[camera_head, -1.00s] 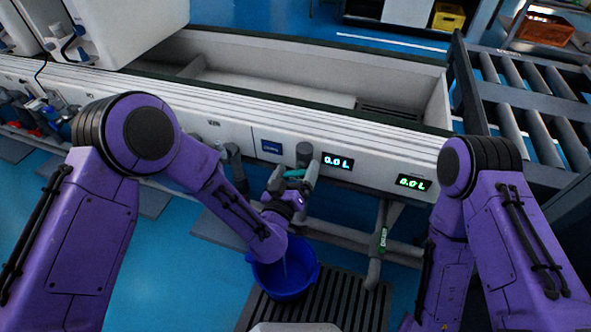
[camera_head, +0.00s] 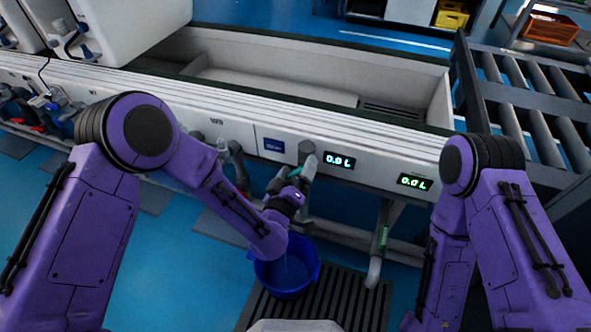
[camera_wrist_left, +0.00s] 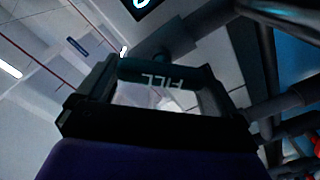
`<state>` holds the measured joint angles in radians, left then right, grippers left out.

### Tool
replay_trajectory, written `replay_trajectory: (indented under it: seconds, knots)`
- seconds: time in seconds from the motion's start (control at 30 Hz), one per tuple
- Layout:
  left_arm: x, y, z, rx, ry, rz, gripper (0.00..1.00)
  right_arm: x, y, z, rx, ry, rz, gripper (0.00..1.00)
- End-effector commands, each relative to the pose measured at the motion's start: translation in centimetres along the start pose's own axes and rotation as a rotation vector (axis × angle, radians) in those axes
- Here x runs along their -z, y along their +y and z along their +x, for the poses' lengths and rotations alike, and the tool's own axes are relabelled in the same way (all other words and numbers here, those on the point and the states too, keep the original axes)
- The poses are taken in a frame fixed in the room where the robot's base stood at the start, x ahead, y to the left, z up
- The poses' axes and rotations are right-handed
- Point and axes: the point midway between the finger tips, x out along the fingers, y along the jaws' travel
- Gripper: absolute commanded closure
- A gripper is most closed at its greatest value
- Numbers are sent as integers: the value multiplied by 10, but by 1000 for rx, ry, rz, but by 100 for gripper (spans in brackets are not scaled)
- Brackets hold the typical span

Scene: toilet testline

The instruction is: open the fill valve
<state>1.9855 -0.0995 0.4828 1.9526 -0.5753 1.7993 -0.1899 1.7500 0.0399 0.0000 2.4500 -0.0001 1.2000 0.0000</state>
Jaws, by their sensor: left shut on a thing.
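The fill valve has a dark teal handle (camera_head: 297,171) on the front of the white test line, left of a 0.0 L display. In the left wrist view the handle (camera_wrist_left: 160,76) carries the word FILL, upside down, and lies across between the fingers. My left gripper (camera_wrist_left: 155,88) is shut on this handle. In the head view the left gripper (camera_head: 295,182) is small and partly covers the valve. The valve body behind it is mostly hidden. My right arm shows at the right, but its gripper is out of view.
A blue bucket (camera_head: 287,272) stands on a dark slatted grate (camera_head: 345,302) below the valve. Two displays read 0.0 L, one left (camera_head: 340,160) and one right (camera_head: 414,182). Grey pipes (camera_head: 378,250) run beneath the line. A roller conveyor (camera_head: 520,100) stands at the right.

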Motion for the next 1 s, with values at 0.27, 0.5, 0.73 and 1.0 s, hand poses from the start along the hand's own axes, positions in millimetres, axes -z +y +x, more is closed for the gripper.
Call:
replay_trajectory:
  seconds: [0.27, 0.5, 0.73, 1.0]
  knots:
    - [-3, 1, -2, -3, -9, 0, 0, 0, 0, 0, 0, 0, 0, 57]
    - [-2, 3, -34, -2, -13, 3, 0, 3, 1, -7, 0, 0, 0, 57]
    - [-2, 3, -87, -5, -16, 4, 0, 5, 1, -12, 0, 0, 0, 57]
    - [-2, 3, -109, -5, -13, 2, 0, 5, 1, -12, 0, 0, 0, 57]
